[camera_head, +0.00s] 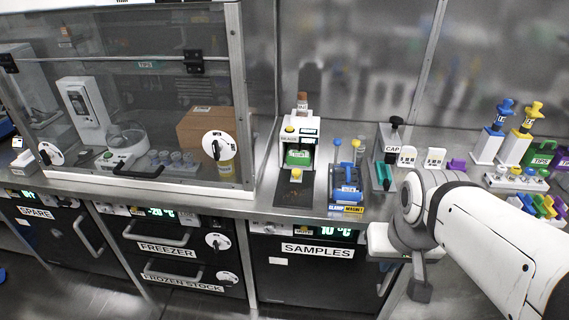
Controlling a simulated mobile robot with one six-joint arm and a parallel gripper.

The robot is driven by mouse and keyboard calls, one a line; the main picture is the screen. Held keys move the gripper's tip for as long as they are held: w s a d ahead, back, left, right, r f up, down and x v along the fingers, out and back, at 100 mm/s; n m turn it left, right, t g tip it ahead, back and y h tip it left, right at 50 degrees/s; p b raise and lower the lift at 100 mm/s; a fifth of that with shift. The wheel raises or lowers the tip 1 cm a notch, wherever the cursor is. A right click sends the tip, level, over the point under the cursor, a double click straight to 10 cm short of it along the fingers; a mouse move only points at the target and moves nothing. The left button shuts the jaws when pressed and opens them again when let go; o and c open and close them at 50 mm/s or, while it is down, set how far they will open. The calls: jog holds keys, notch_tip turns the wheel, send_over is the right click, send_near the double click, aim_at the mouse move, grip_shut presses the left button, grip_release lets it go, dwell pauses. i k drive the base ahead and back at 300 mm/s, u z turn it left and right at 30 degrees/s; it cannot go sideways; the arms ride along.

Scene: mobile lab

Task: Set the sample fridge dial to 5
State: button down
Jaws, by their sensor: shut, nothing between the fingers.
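The sample fridge (310,281) is the dark-fronted unit under the bench, labelled SAMPLES (317,250). Its green display (337,231) appears to read 10 °C. I cannot make out its dial; my arm and gripper cover the right end of its front. A handle (386,280) partly shows at the fridge's right edge. My gripper (420,288) hangs at the bench's front edge, by the right side of the fridge, with a dark tip pointing down. It is shut and holds nothing. Whether it touches the fridge cannot be told.
The freezer (165,228), with two white dials (218,241), is left of the fridge. A blue rack (346,190) and a white device (299,135) stand on the bench above. Pipettes (525,122) and colored items crowd the right. A glass-fronted hood (140,60) is at left.

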aim_at(269, 229)
jog(key=u, duration=1.45)
jog(key=k, duration=0.95)
jog(key=z, duration=1.3)
jog(key=i, duration=0.5)
